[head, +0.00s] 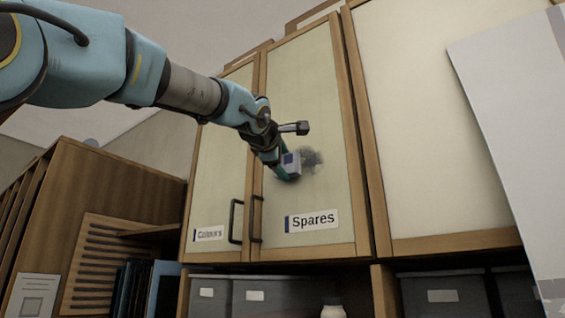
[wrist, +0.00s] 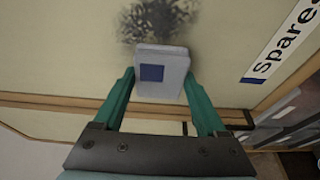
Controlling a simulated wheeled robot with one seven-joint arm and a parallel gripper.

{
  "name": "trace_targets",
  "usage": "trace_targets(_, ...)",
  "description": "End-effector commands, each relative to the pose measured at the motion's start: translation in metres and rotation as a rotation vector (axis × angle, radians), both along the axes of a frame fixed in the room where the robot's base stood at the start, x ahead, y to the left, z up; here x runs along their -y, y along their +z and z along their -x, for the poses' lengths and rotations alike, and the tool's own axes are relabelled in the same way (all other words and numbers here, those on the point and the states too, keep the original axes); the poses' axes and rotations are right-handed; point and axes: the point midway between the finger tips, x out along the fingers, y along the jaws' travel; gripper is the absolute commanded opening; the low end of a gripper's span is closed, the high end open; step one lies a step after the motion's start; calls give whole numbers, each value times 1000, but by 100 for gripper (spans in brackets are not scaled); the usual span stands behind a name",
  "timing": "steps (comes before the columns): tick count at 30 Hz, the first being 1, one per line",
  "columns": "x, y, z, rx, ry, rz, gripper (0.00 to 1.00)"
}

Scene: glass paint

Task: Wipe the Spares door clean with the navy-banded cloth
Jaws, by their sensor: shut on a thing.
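The Spares door (head: 315,100) is a pale panel in a wooden frame, with a "Spares" label (head: 312,221) low on it. A dark smudge (head: 311,158) marks the panel above the label; it also shows in the wrist view (wrist: 155,25). My gripper (head: 287,168) is shut on the cloth (head: 291,162), a pale grey block with a navy patch. In the wrist view the cloth (wrist: 161,88) sits between my two green fingers, just beside the smudge and overlapping its edge in the picture. I cannot tell whether the cloth touches the panel.
The Colours door (head: 225,150) is to the left, with dark handles (head: 236,221) between the doors. A wider pale door (head: 430,120) is to the right, partly behind a grey-white panel (head: 520,130). Grey bins (head: 270,296) and a white bottle (head: 332,309) stand below.

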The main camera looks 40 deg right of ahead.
Motion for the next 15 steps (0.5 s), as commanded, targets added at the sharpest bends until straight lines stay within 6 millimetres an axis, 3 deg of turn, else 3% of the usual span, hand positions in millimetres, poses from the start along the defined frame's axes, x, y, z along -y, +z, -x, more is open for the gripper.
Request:
trace_targets(7, 3, -1, 3, 3, -2, 1, 29)
trace_targets(15, 7, -2, 25, 1, -4, 2, 29)
